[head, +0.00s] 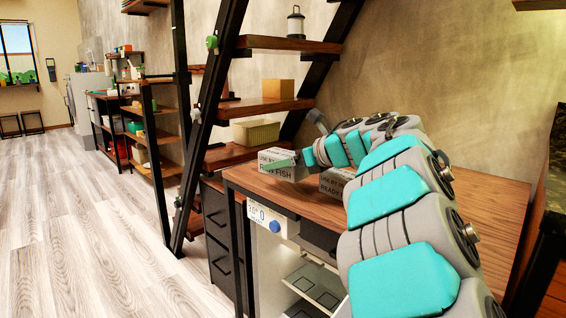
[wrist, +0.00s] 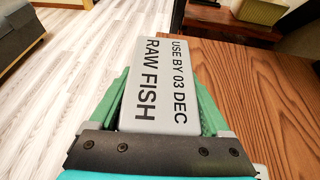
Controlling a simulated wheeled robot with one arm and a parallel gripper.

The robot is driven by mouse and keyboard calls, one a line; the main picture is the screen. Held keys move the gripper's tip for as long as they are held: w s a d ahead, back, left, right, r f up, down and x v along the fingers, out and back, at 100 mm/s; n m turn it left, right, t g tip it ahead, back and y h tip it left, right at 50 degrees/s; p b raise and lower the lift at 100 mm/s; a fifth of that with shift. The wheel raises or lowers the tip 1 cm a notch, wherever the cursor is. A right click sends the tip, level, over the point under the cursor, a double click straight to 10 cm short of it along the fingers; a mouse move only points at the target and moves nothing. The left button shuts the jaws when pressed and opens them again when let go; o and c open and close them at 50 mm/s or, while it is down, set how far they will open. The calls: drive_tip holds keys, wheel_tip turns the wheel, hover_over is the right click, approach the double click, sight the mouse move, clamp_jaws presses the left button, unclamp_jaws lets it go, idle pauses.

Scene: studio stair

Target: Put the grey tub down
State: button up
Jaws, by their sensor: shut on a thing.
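The grey tub (wrist: 160,85), a pale box lettered "RAW FISH" and "USE BY 03 DEC", sits between the green fingers of my gripper (wrist: 165,105), which is shut on it. In the head view the tub (head: 276,170) is at the far left end of the wooden worktop (head: 385,205), with my gripper (head: 285,162) reaching it from the right. I cannot tell whether its underside touches the wood. A second grey tub (head: 335,184), its label partly hidden by my arm, stands on the worktop to the right.
A white cold unit (head: 275,262) with a display and blue knob is under the worktop. Stair treads behind hold a cream basket (head: 256,132), a yellow box (head: 279,89) and a lantern (head: 296,22). In the wrist view, bare worktop (wrist: 265,95) lies right, floor left.

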sight(284, 156)
drive_tip(key=shift+s+r, duration=0.25)
drive_tip(key=shift+s, duration=0.55)
wheel_tip(284, 156, up, 4)
drive_tip(key=p, duration=0.4)
drive_tip(key=shift+s+d+r, duration=0.1)
drive_tip(key=shift+s, duration=0.05)
drive_tip(key=shift+f, duration=0.2)
